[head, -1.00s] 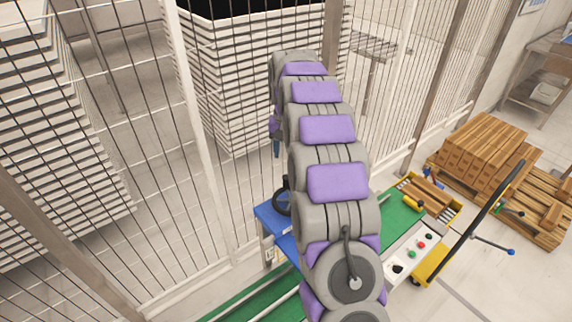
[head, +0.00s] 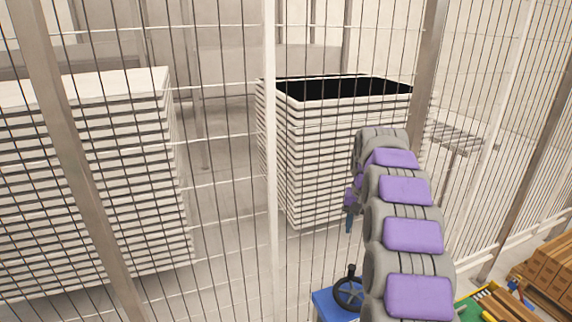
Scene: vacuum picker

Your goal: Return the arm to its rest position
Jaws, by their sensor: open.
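My arm, grey with purple pads, reaches up from the lower right of the head view and away from me toward the wire fence. My gripper (head: 349,222) shows small and dark blue, pointing down at the left of the arm's far end. It is open, and nothing shows in it. Much of it is hidden behind the arm's last links or too small to make out.
A wire mesh fence (head: 269,160) spans the view. Tall stacks of white trays (head: 345,150) (head: 125,180) stand behind it. A blue box (head: 333,306) with a black handwheel (head: 349,290) is below the arm. Wooden pallet goods (head: 550,270) lie at the lower right.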

